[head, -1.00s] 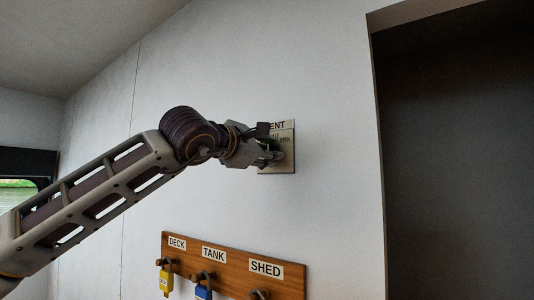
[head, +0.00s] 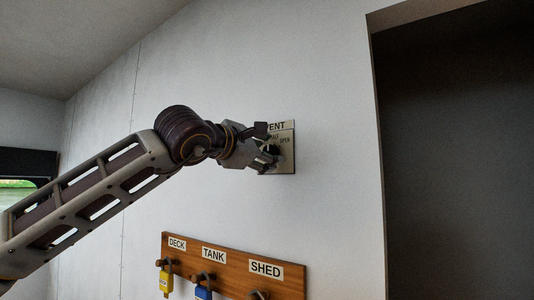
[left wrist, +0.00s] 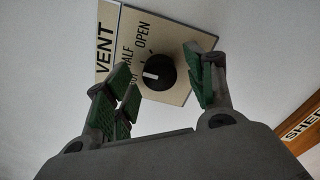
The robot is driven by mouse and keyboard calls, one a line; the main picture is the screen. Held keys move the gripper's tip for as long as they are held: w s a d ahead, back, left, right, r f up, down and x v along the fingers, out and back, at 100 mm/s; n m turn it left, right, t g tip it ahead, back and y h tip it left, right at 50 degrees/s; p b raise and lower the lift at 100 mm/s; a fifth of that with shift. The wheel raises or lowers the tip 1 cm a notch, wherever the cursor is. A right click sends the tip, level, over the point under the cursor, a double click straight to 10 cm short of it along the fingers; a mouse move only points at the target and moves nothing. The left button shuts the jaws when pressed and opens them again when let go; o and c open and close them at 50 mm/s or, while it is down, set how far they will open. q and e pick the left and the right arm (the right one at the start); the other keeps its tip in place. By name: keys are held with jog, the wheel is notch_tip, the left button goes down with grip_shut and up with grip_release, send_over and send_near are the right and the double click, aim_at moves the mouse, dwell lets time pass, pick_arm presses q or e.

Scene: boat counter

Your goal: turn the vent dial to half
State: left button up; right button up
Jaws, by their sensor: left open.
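The vent dial is a round black knob (left wrist: 158,73) with a white pointer mark, on a cream plate (left wrist: 172,25) lettered VENT. In the left wrist view the pointer faces left and slightly down, near the HALF label and the partly hidden label below it; I cannot tell its exact setting. The plate also shows on the wall in the head view (head: 289,161), with the knob partly hidden. My left gripper (head: 266,147) is open in front of the plate. In the left wrist view its green-padded fingers stand either side of the knob, apart from it. My right gripper is out of view.
A dark recess (head: 455,150) opens at the right. The wall around the plate is clear.

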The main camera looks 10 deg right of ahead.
pick_arm(q)
jog(key=v, duration=1.1)
dwell(0.6)
